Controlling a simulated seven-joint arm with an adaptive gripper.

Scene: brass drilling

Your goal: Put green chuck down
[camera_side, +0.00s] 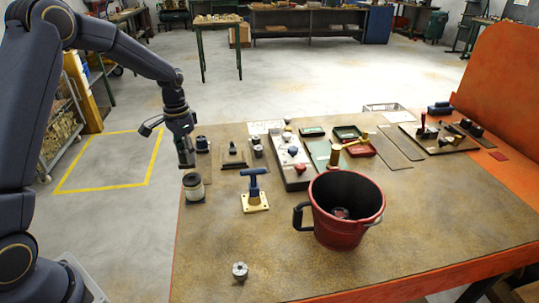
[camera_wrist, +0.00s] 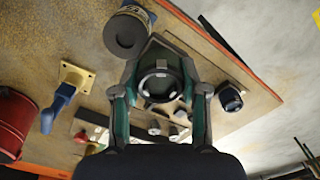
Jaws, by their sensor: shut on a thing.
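My gripper (camera_wrist: 160,98) is shut on a round, dark green-grey piece, which I take to be the green chuck (camera_wrist: 160,82). The chuck's ring-shaped face shows between the two fingers in the wrist view. In the side view, my gripper (camera_side: 184,152) points down above the left edge of the table, and the piece in it looks dark and small, its green hardly showing. It appears above the table top, behind a cream jar with a dark top (camera_side: 193,187). I cannot tell exactly how high it is.
A blue-handled clamp on a yellow base (camera_side: 254,193) and a red bucket (camera_side: 345,210) stand to the right. A dark round fixture (camera_side: 202,145) is close behind my gripper. A small metal part (camera_side: 240,271) lies at the front. The front left table (camera_side: 205,240) is mostly clear.

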